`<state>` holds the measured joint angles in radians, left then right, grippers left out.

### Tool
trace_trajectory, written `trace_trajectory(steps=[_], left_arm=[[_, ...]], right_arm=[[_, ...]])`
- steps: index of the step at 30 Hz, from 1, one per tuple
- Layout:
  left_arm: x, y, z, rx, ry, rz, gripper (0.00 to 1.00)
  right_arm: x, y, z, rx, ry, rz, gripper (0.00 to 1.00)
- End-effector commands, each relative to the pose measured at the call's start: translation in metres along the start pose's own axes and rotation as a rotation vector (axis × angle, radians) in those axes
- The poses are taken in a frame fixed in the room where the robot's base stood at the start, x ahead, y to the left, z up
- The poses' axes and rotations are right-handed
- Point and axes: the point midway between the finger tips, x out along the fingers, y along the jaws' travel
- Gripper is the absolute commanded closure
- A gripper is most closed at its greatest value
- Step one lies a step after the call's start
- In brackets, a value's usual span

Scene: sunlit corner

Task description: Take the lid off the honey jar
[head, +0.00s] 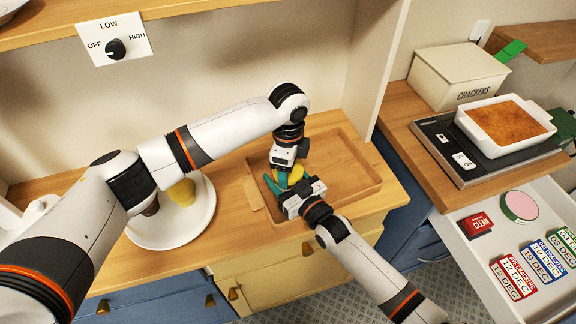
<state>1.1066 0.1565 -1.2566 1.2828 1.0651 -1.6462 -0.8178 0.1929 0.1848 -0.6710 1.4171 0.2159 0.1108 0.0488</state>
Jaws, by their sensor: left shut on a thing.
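A yellow thing, likely the honey jar with its lid (295,174), is in the recessed wooden tray (345,172) on the counter. It is mostly hidden by my two grippers, and I cannot tell lid from jar. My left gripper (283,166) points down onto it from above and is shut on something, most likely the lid. My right gripper (283,189) reaches in from the front at the jar's near side. Teal finger-like parts show at its left. Whether its jaws are open or shut cannot be made out.
A white plate (150,236) with a yellow item (182,192) and a dark item stands left of the tray. A knob (115,48) is on the panel above. At right are a crackers box (455,75), a baking dish (535,145) and an open drawer (470,262) with several items.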

Motion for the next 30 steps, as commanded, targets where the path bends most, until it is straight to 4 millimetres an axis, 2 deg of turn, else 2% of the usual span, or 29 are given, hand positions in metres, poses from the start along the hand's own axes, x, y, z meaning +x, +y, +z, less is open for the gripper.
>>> trace_trajectory(steps=[7,8,11,12,22,30], left_arm=[[-0.001,0.001,0.000,-0.004,0.000,0.002,0.62],[-0.001,0.001,0.000,-0.004,0.000,0.002,0.31],[-0.001,0.001,0.000,-0.003,0.000,0.002,0.15],[0.000,0.000,0.000,-0.002,0.000,0.001,0.13],[-0.003,0.000,0.000,-0.001,0.000,0.001,0.13],[-0.037,0.001,0.000,-0.001,0.000,0.002,0.13]], right_arm=[[-0.001,0.001,-0.002,0.000,0.004,0.000,0.99],[-0.001,0.001,-0.002,0.000,0.004,0.000,0.99],[-0.001,0.001,-0.002,0.001,0.004,0.001,0.99],[-0.001,0.001,-0.002,0.001,0.005,0.001,0.99],[-0.001,0.000,-0.002,0.001,0.004,0.000,0.99],[-0.001,0.000,-0.002,0.001,0.004,0.000,0.99]])
